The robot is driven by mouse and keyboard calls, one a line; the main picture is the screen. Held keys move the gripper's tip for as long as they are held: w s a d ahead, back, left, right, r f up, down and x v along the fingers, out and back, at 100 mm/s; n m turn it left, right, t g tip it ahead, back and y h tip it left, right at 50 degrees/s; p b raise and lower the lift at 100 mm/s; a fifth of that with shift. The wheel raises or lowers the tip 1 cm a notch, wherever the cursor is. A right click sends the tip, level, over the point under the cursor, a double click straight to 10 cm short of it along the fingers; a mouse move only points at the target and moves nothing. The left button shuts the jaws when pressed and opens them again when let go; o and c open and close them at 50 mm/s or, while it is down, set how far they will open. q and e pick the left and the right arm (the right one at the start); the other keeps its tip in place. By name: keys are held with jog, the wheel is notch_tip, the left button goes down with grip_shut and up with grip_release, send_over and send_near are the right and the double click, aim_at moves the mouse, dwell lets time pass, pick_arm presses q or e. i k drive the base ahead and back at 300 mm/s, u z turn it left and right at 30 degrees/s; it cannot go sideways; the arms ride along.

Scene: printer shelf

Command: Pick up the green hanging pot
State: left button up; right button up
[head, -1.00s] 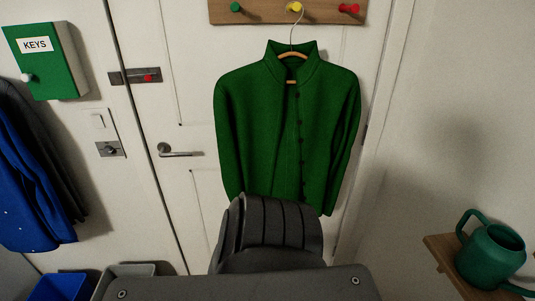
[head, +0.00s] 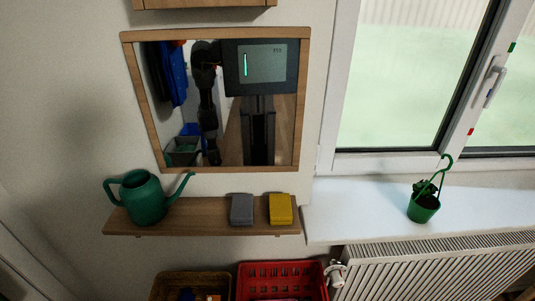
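The green hanging pot (head: 423,208) stands on the white windowsill (head: 350,205) at the right of the head view. It holds a small leafy plant, and a green hook-shaped hanger rises above it. Neither of my grippers shows directly in this view, so nothing of mine is seen near the pot.
A wooden shelf (head: 187,217) left of the sill bears a green watering can (head: 146,200), a grey box (head: 242,209) and a yellow box (head: 280,209). A mirror (head: 303,100) hangs above. Below are a radiator (head: 430,262), a red crate (head: 275,268) and a brown basket (head: 180,282).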

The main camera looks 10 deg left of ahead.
aim_at(422, 205)
jog(key=z, duration=1.05)
